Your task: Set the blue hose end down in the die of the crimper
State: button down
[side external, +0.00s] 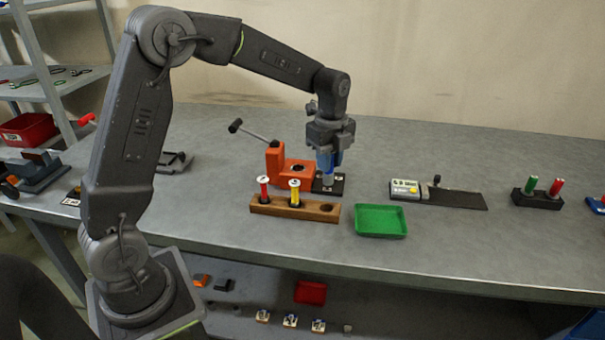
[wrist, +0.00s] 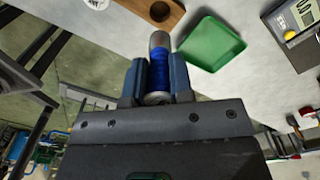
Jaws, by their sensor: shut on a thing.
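My gripper (side external: 328,168) is shut on the blue hose end (wrist: 158,70), a blue cylinder with a grey metal tip. In the wrist view it stands between the two fingers (wrist: 157,85). In the side view the fingers mostly hide it, and its grey tip points down over a black plate (side external: 329,188). I cannot tell whether the tip touches the plate. The orange crimper (side external: 274,163), with a dark round opening on top and a black-knobbed lever, stands just left of my gripper.
A wooden rack (side external: 268,206) in front holds a red and a yellow hose end; its right hole is empty. A green tray (side external: 381,222) lies to its right. A device with a display (side external: 405,189) stands further right. The bench between and in front is clear.

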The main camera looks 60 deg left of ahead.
jog(key=w+a+n, duration=0.2)
jog(key=a+n, duration=1.5)
jog(key=n, duration=0.1)
jog(key=shift+w+d+f, duration=0.1)
jog(key=shift+w+f, duration=0.05)
jog(key=shift+f, duration=1.15)
jog(key=shift+w+d+f, duration=0.1)
jog(key=shift+f, duration=1.2)
jog(key=shift+f, duration=1.75)
dwell(0.7)
jog(key=shift+c, duration=2.4)
grip_release()
jog(key=shift+o, duration=0.6)
jog(key=shift+a, duration=0.15)
